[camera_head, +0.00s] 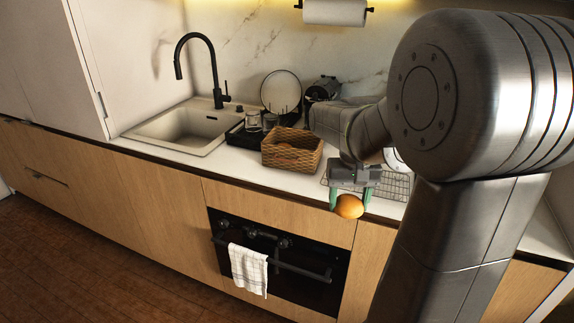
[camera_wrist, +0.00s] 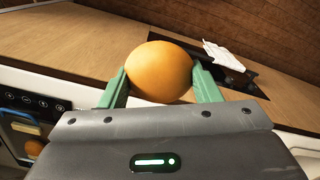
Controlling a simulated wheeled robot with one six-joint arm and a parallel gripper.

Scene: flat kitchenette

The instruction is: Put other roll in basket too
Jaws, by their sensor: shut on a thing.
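My gripper (camera_head: 350,196) is shut on a round golden-brown roll (camera_head: 349,207), held in the air in front of the counter's front edge. In the wrist view the roll (camera_wrist: 159,72) sits between the two green fingers of my gripper (camera_wrist: 160,85). A woven wicker basket (camera_head: 291,152) stands on the counter, to the left of my gripper. Something brown shows inside the basket, likely another roll, partly hidden by its front wall. The basket is not in the wrist view.
A wire rack (camera_head: 396,186) lies on the counter right of the basket, partly hidden by my arm. Behind the basket are a dish rack with a plate (camera_head: 281,91) and glasses. The sink (camera_head: 182,128) and black faucet (camera_head: 212,68) are at left. A towel (camera_head: 248,270) hangs on the oven.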

